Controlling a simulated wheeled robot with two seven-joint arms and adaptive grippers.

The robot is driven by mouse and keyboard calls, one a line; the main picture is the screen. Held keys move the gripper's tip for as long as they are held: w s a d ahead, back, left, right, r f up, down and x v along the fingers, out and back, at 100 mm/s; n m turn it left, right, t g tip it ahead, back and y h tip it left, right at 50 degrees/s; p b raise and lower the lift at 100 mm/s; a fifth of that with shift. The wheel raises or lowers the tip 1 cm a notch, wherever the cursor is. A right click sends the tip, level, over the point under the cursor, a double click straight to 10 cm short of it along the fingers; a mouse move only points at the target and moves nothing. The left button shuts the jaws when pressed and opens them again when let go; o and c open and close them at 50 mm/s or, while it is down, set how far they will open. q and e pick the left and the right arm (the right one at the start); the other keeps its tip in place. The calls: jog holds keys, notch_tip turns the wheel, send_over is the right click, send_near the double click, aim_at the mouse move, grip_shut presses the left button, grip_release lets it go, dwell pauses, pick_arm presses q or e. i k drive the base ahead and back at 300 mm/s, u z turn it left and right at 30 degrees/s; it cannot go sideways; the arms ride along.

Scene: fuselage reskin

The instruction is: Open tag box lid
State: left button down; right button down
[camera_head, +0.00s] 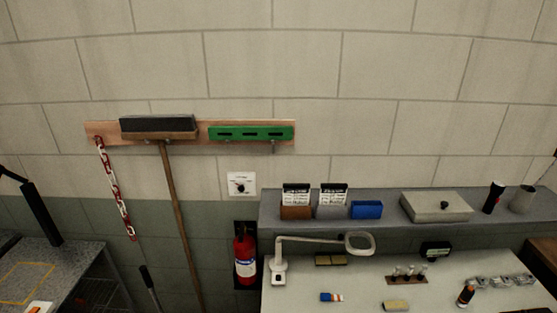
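A flat pale grey box with a lid and a small black knob (437,206) sits on the grey shelf (390,208) above the bench at the right. It is the only lidded box I can make out, and its lid looks shut. I cannot read any label that marks it as the tag box. Neither of my grippers shows in the head view.
The pale bench (350,290) holds a magnifier lamp (360,243), a small rack (407,275) and a dark bottle (466,293). On the shelf are two card holders (297,201), a blue box (367,210) and a dark cylinder (493,197). A fire extinguisher (245,256) hangs left of the bench.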

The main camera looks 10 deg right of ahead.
aim_at(424, 203)
jog(key=z, duration=1.45)
